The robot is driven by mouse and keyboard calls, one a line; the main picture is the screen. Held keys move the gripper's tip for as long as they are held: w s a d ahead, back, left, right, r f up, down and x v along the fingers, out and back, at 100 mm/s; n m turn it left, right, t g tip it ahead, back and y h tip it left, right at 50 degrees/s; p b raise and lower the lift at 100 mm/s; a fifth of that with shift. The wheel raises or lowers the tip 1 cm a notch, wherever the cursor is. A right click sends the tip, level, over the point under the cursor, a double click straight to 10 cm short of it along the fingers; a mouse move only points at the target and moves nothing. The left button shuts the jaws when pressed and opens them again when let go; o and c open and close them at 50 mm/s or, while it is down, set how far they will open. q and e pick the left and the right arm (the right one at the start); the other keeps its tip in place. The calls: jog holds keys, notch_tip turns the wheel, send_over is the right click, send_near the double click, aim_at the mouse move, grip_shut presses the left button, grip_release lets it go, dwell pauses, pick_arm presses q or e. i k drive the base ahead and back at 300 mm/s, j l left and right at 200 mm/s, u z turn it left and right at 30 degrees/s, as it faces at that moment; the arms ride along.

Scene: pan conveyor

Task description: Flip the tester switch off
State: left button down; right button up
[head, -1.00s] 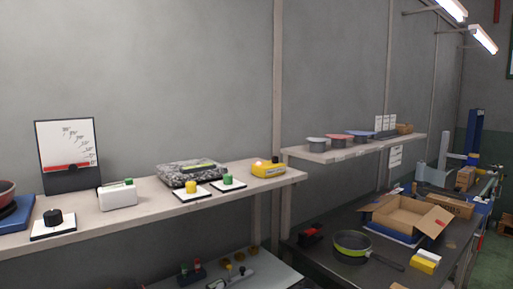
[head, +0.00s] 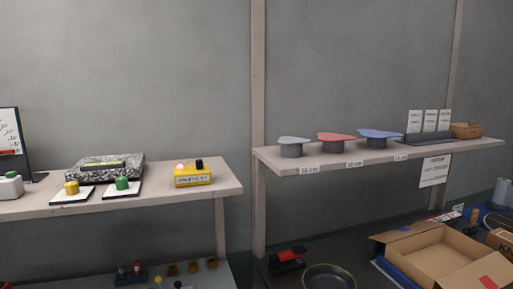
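A yellow box (head: 192,180) with a dark-lettered label sits near the right end of the left shelf (head: 150,201) in the head view. A small black switch-like block (head: 199,164) stands on its top right, and a pale pinkish round lamp or button (head: 180,167) on its top left. This looks like the tester, but the label is too small to read and I cannot tell the switch's position. Neither of my grippers shows in this view.
Left of the yellow box are a green knob (head: 122,183), a yellow knob (head: 71,187) and a speckled grey block (head: 105,166). A right shelf (head: 345,168) holds lid-like discs on stands. Below are a pan (head: 329,278) and an open cardboard box (head: 445,255).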

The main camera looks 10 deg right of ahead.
aim_at(199, 162)
jog(key=l, duration=2.75)
jog(key=i+u, duration=0.05)
jog(key=i, duration=0.05)
